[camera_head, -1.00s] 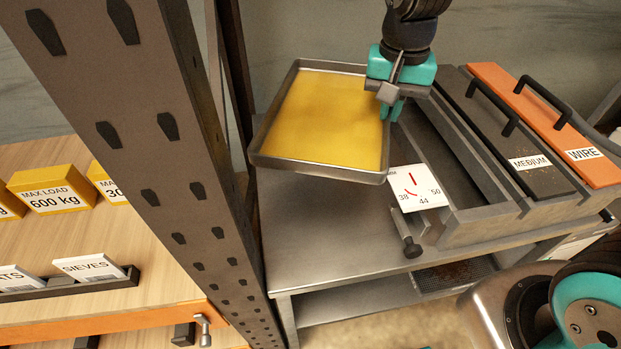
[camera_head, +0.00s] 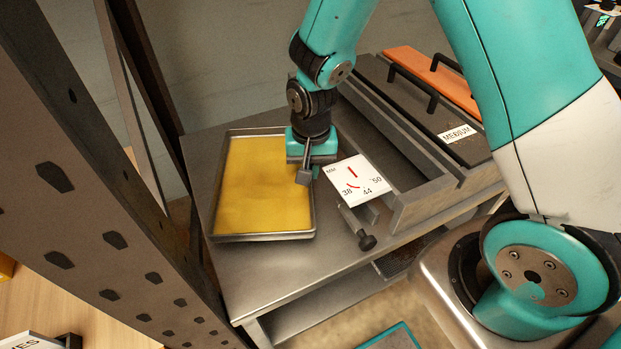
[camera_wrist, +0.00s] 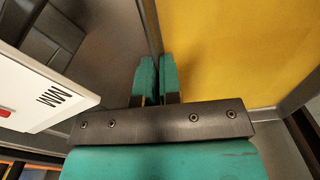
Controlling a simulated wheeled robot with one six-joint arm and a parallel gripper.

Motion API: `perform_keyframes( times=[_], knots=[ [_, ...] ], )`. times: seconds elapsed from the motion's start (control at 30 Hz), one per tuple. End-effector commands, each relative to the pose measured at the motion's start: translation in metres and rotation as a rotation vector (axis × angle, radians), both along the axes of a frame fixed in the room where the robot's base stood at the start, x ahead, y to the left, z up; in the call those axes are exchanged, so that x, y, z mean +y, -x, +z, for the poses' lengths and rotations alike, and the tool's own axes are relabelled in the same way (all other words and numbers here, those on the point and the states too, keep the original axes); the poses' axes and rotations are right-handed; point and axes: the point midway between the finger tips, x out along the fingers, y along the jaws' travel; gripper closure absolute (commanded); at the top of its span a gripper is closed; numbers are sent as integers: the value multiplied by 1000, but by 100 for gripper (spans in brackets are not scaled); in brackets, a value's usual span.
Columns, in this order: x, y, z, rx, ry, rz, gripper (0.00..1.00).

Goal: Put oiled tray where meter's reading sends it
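The oiled tray (camera_head: 264,236), a shallow metal tray with a yellow film, lies level at the left end of the metal bench and looks to be resting on it. My gripper (camera_head: 303,172) is at its right rim. In the wrist view, my gripper's teal fingers (camera_wrist: 158,78) are close together with the tray rim between them, and the yellow film (camera_wrist: 230,50) fills the right side. The white meter card (camera_head: 355,196), with 38, 44, 50 and red marks, stands just right of my gripper; I cannot read an exact value.
Right of the meter is a long open metal trough (camera_head: 400,150). Beyond it are a dark lid labelled MEDIUM (camera_head: 425,110) and an orange lid (camera_head: 440,75), both with black handles. A black knob (camera_head: 367,242) sticks out in front. A perforated rack post (camera_head: 70,180) stands at left.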

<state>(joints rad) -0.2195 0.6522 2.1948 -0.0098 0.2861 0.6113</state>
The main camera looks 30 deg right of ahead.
Motion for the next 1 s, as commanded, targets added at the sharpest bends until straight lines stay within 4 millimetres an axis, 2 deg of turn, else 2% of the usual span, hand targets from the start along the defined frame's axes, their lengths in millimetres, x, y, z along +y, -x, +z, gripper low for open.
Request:
perform_keyframes(
  times=[0.1,0.2,0.63,0.67,0.73,0.77,1.0],
  knots=[
    [0,1,-19,4,0,0,100],
    [0,0,-31,2,0,0,100],
    [0,0,-38,0,0,0,100],
    [0,0,-38,1,1,0,88],
    [0,0,-37,1,1,0,72],
    [0,0,-37,1,1,0,70],
    [0,0,-37,1,1,0,70]
  ],
)
